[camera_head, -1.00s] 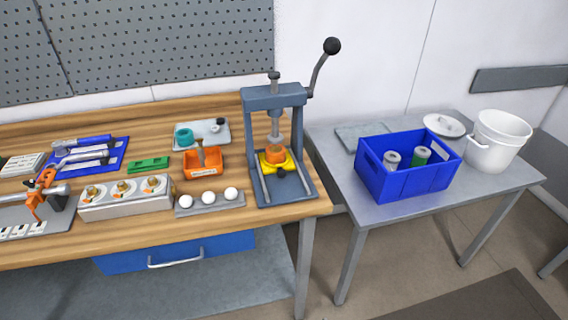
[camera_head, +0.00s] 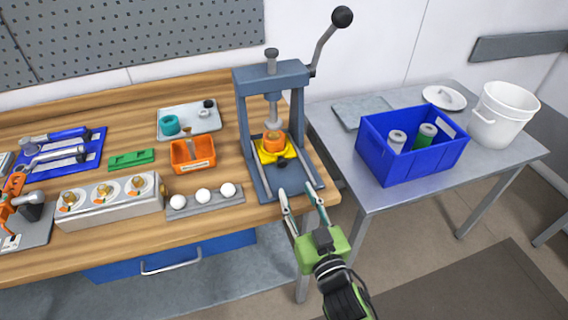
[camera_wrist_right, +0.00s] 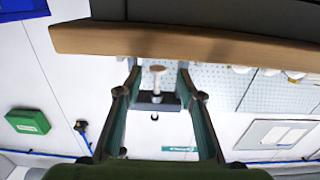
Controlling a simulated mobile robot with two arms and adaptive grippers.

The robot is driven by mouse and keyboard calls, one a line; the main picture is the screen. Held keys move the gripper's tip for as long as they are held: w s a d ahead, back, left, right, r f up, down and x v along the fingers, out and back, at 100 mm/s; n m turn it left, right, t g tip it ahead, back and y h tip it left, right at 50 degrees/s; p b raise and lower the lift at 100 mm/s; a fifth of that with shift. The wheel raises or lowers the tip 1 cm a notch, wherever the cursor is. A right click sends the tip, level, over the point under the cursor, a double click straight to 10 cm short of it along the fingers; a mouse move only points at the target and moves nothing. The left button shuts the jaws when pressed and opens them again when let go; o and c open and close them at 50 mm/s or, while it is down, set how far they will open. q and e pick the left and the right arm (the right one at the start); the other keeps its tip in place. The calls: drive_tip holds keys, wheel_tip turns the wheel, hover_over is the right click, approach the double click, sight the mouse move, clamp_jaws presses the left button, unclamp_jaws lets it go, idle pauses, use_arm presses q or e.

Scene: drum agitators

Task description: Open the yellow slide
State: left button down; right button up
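The yellow slide (camera_head: 265,157) sits in the base of the grey-blue lever press (camera_head: 243,130), under its ram. An orange ring-shaped part (camera_head: 273,140) stands on the slide, and a small dark knob (camera_head: 281,164) is at the slide's front. My right gripper (camera_head: 302,192) is open and empty, in front of the press's front edge, with its fingers pointing toward the press. In the right wrist view its two fingers (camera_wrist_right: 155,95) are spread with nothing between them. The slide is not distinguishable in the wrist view. My left gripper is not in view.
The press lever with its black ball (camera_head: 342,17) rises to the upper right. Three white balls (camera_head: 203,196) on a grey rack and an orange bin (camera_head: 193,154) are left of the press. A blue crate (camera_head: 385,165) stands on the side table. The workbench edge (camera_wrist_right: 180,42) crosses the wrist view.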

sight(283, 164)
drive_tip(key=p+x, duration=0.1)
drive_tip(key=x, duration=0.9)
drive_tip(key=shift+w+a+f, duration=0.1)
drive_tip(key=shift+w+f, duration=0.05)
drive_tip(key=shift+w, duration=0.2)
drive_tip(key=shift+c, duration=0.2)
clamp_jaws()
drive_tip(key=shift+s, duration=0.15)
